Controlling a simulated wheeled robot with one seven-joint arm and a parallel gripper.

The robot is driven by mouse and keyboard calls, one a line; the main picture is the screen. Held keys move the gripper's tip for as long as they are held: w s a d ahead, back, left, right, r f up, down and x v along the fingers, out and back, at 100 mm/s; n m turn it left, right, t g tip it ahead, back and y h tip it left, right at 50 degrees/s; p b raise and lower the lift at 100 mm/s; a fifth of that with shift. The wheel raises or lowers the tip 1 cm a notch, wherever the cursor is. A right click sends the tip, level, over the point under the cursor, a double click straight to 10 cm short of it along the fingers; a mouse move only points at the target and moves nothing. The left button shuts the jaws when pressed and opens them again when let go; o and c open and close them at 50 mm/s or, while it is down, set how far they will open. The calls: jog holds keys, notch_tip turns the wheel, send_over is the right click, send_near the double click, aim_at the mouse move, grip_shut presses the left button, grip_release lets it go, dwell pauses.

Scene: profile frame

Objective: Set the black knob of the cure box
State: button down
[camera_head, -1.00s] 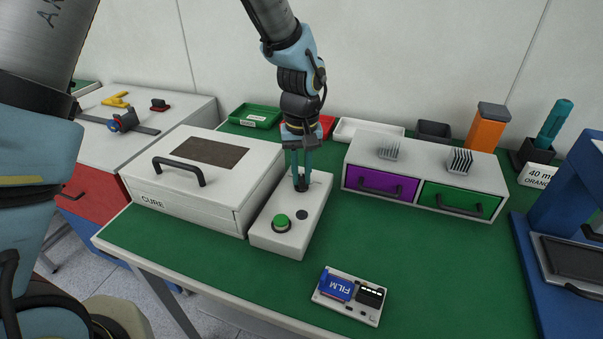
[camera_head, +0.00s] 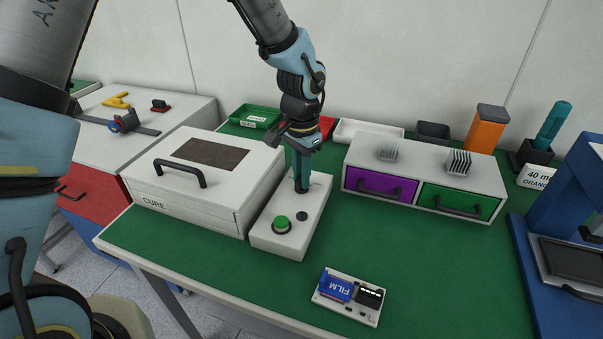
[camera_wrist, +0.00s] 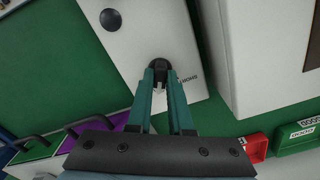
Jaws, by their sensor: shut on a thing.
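The cure box (camera_head: 190,210) is a white box with a black handle and the word CURE on its front. Beside it on its right stands a white control panel (camera_head: 290,240) with a green button (camera_head: 282,224), a small dark round spot (camera_head: 302,216) and the black knob. My gripper (camera_head: 301,187) points down over the panel's far end. In the wrist view the teal fingers are shut on the black knob (camera_wrist: 160,68); a printed label lies beside it, partly hidden. In the head view the fingers hide the knob.
A purple drawer (camera_head: 381,185) and a green drawer (camera_head: 457,199) stand to the right. A board with a blue FILM piece (camera_head: 337,288) lies at the front. Green and red bins (camera_head: 254,116) sit behind. Green bench top (camera_head: 400,250) is clear right of the panel.

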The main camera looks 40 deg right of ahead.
jog(key=shift+m, duration=1.2)
jog(key=c, duration=0.8)
grip_release()
notch_tip(320, 180, up, 11)
jog(key=shift+f+b, duration=0.1)
jog(key=shift+b, duration=0.65)
